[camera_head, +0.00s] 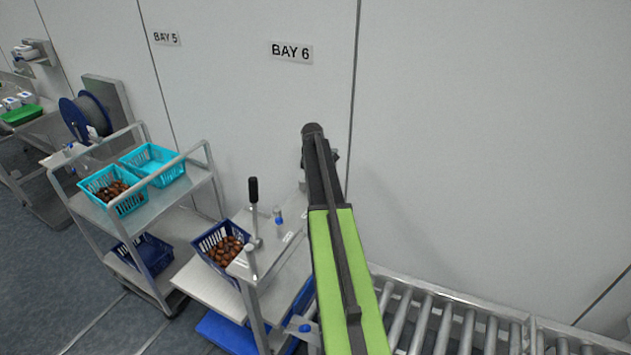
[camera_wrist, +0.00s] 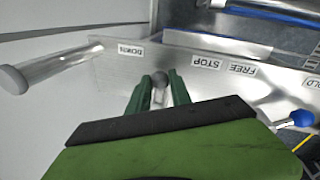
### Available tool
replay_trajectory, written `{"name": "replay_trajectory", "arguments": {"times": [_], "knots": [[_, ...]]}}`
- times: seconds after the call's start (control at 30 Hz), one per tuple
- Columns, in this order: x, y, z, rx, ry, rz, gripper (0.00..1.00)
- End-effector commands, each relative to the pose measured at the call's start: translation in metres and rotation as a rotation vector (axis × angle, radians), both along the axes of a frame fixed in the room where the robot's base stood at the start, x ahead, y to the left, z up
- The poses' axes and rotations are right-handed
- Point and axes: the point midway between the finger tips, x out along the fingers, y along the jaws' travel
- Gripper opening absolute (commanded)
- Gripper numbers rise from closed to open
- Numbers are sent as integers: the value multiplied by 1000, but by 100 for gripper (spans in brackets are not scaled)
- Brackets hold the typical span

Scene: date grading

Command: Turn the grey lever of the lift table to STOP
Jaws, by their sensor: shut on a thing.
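The lever stands at a metal panel (camera_wrist: 112,73) with printed labels. It lies between the DOWN label (camera_wrist: 131,49) and the STOP label (camera_wrist: 208,62), with STOP to its right. The FREE label (camera_wrist: 243,69) is further right. The lever's foot is hidden by my fingers. In the head view my arm hides the gripper and the grey lever.
A blue-knobbed lever (camera_wrist: 303,118) stands at the right of the wrist view. A grey-ended rod (camera_wrist: 40,70) is at the left. In the head view, a black-handled lever (camera_head: 253,190) stands left of my arm, near a blue basket of dates (camera_head: 207,240). A roller conveyor (camera_head: 440,330) lies right.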

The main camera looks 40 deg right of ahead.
Motion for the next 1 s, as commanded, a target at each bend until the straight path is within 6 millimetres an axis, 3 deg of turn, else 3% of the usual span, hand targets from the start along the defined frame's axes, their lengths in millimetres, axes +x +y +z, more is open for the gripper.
{"name": "replay_trajectory", "arguments": {"times": [0.6,1.0], "knots": [[-3,31,0,1,3,-574,0],[2,45,0,1,2,-848,0]]}}
